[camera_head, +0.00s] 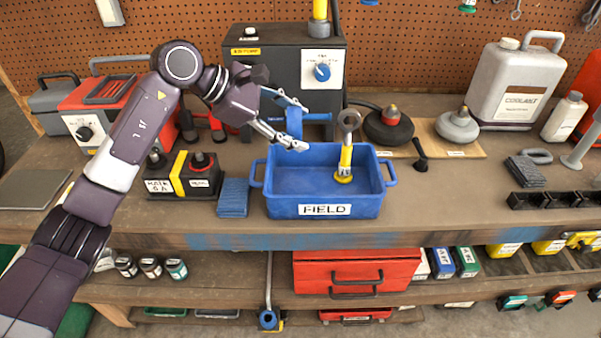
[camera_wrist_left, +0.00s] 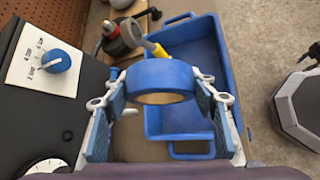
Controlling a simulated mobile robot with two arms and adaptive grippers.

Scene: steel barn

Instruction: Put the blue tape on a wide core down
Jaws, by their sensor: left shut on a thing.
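My left gripper (camera_head: 290,122) is shut on the blue tape (camera_head: 294,121), a roll with a blue outside and a tan inner core. The tape also shows between the two fingers in the left wrist view (camera_wrist_left: 160,76). It is held up at the back left of the blue bin labelled FIELD (camera_head: 322,210), in front of the dark power box. In the wrist view the bin (camera_wrist_left: 192,120) lies below and beyond the tape. The bench under the tape is partly hidden. My right gripper is not in view.
A wrench with a yellow handle (camera_head: 346,160) stands leaning in the bin. A dark box with a blue knob (camera_head: 290,70) stands behind the gripper. Bare bench shows right of the bin (camera_head: 450,190).

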